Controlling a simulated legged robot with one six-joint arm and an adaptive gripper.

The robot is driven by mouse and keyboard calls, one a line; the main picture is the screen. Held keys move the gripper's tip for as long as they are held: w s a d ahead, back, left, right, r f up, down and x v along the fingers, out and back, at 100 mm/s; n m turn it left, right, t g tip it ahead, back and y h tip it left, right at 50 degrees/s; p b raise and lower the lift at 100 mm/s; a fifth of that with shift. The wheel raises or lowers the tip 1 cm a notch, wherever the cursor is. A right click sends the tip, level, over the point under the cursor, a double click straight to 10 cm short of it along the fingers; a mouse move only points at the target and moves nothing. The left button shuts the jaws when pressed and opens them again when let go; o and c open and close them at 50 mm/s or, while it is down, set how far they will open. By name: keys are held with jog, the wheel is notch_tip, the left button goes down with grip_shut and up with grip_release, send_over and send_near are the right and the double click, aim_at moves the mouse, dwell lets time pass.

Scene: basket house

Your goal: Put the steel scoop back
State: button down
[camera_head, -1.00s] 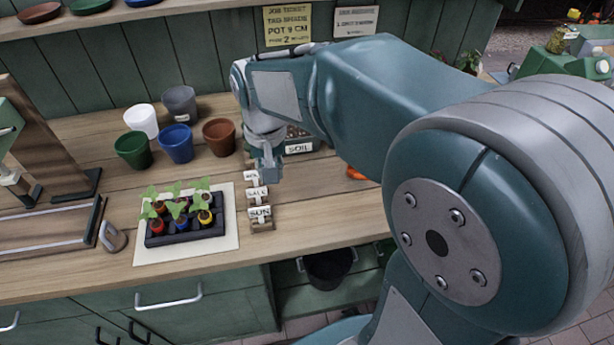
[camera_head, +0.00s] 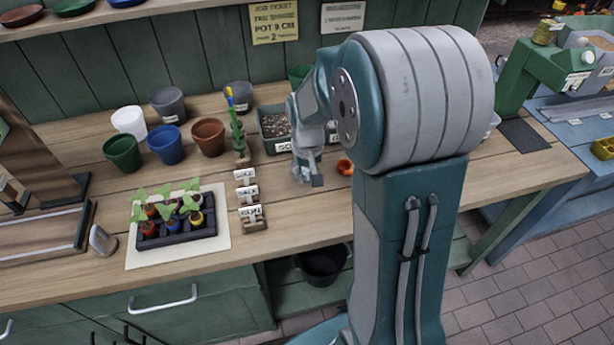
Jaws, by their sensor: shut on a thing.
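My gripper (camera_head: 310,172) is over the bench, in front of the soil bin (camera_head: 274,128). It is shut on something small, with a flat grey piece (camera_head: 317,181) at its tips. This piece looks like part of the steel scoop, but its shape is too small to make out. The soil bin is a dark tub with a "SOIL" label partly hidden by my gripper. A small orange object (camera_head: 345,167) lies just right of my gripper.
White, grey, green, blue and terracotta pots stand at the back left. A seedling tray (camera_head: 178,236) sits on a pale mat. Several labelled wooden holders (camera_head: 250,196) stand in a row left of my gripper. A black bucket (camera_head: 323,265) is below. Bench space before my gripper is clear.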

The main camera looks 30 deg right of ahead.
jog(key=shift+a+f, duration=0.1)
jog(key=shift+f, duration=0.3)
jog(key=shift+a, duration=0.15)
jog(key=c, duration=0.6)
grip_release()
jog(key=shift+o, duration=0.2)
jog(key=shift+r, duration=0.1)
